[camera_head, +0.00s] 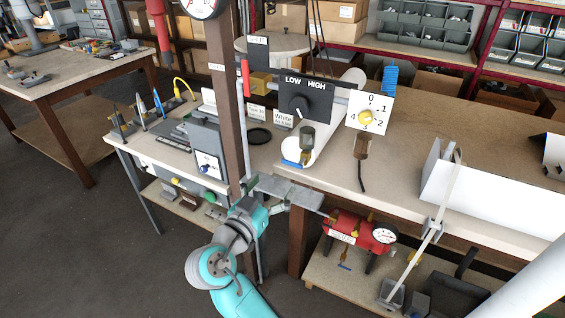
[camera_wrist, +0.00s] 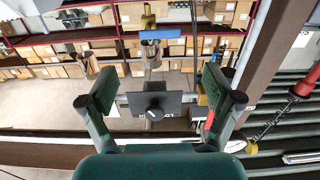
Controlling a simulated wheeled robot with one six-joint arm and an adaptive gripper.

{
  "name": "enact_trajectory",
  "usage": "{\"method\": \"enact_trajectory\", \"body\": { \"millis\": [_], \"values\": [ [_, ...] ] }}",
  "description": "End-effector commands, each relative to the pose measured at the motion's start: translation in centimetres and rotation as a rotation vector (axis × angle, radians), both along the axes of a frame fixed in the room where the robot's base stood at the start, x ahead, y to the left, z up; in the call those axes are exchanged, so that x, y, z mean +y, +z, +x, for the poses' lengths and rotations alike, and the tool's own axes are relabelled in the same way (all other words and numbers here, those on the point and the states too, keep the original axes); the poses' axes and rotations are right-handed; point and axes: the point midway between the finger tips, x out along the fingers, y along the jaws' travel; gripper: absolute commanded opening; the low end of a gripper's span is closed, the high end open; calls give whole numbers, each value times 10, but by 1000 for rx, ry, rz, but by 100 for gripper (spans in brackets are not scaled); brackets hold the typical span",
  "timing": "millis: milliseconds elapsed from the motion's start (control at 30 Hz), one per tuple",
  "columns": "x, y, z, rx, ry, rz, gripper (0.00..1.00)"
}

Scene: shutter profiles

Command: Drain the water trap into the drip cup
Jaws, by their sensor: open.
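My gripper (camera_wrist: 161,88) is open in the wrist view, its two dark green fingers wide apart with nothing between them. In the head view my teal arm reaches up beside the brown post; I cannot make out the fingertips there. A dark bowl with a brassy lower part (camera_head: 307,144), perhaps the water trap, hangs in front of a white cylinder, below the black LOW HIGH panel (camera_head: 304,100). A blue piece (camera_head: 291,164) shows by its foot. The panel appears upside down, beyond the fingers, in the wrist view (camera_wrist: 136,104). I cannot identify the drip cup with certainty.
The brown post (camera_head: 226,90) stands close beside my arm. A white 0 to 4 dial plate (camera_head: 377,101) is right of the panel. A red unit with a gauge (camera_head: 344,230) sits below the bench edge. The bench top (camera_head: 440,120) is clear behind the white trough (camera_head: 490,195).

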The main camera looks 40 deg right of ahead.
Motion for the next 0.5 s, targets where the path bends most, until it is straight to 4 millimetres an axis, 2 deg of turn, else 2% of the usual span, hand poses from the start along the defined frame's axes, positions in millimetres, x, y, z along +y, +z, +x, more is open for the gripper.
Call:
{"method": "enact_trajectory", "body": {
  "millis": [167, 500],
  "values": [
    [-16, 0, 5, 0, -5, 1, 90],
    [-72, 0, 25, 1, -4, 0, 90]
  ]
}}
